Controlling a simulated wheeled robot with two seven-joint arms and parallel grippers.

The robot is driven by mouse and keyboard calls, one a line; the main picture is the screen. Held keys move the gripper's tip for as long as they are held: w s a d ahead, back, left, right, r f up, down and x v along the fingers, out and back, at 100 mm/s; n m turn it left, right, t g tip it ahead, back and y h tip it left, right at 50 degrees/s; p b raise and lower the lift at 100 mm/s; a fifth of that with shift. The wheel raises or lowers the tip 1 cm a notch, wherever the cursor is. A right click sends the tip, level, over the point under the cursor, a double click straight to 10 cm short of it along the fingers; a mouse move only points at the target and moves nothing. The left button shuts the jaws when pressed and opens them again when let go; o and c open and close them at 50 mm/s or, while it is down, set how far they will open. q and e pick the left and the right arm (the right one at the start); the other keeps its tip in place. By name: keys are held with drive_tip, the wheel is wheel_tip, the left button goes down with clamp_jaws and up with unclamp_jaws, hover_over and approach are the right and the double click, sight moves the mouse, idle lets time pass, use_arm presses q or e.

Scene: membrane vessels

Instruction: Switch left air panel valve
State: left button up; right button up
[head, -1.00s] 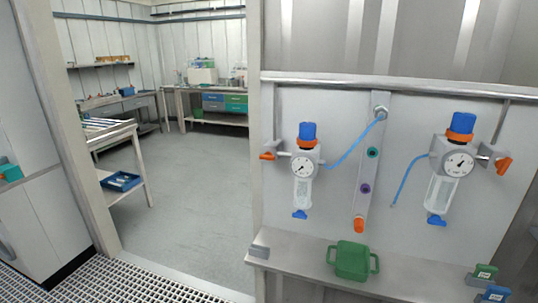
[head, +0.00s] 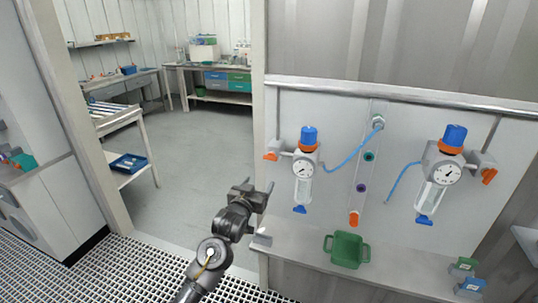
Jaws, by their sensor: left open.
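The left air panel unit (head: 305,165) is on the wall panel, with a blue knob on top, a round gauge and a clear bowl with a blue drain. Its orange valve handle (head: 271,156) sticks out at its left side. A matching right unit (head: 441,172) has its orange valve handle (head: 489,176) on its right side. My left gripper (head: 256,190) is open and empty, in front of the doorway edge, below and left of the left valve handle and apart from it. My right gripper is not in view.
A metal ledge (head: 390,262) runs below the panel. A green open bin (head: 346,249) stands on it, with small green and blue boxes at the right. A blue hose (head: 352,155) leaves the left unit. The doorway at left opens to a room with benches.

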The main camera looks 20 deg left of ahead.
sight(270, 158)
use_arm(q)
drive_tip(key=shift+t, duration=0.3)
drive_tip(key=w+r, duration=0.1)
drive_tip(key=w, duration=0.2)
drive_tip(key=w+r+p, duration=0.1)
drive_tip(key=w, duration=0.2)
drive_tip(key=w+r+p, duration=0.1)
drive_tip(key=w, duration=0.2)
drive_tip(key=shift+w+d+r, duration=0.1)
drive_tip(key=shift+d+r, duration=0.25)
drive_tip(key=shift+d, duration=0.05)
drive_tip(key=shift+w+p, duration=0.4)
drive_tip(key=shift+w, duration=0.45)
drive_tip(key=shift+c, duration=0.4)
drive_tip(key=c, duration=0.9)
drive_tip(key=shift+f, duration=0.1)
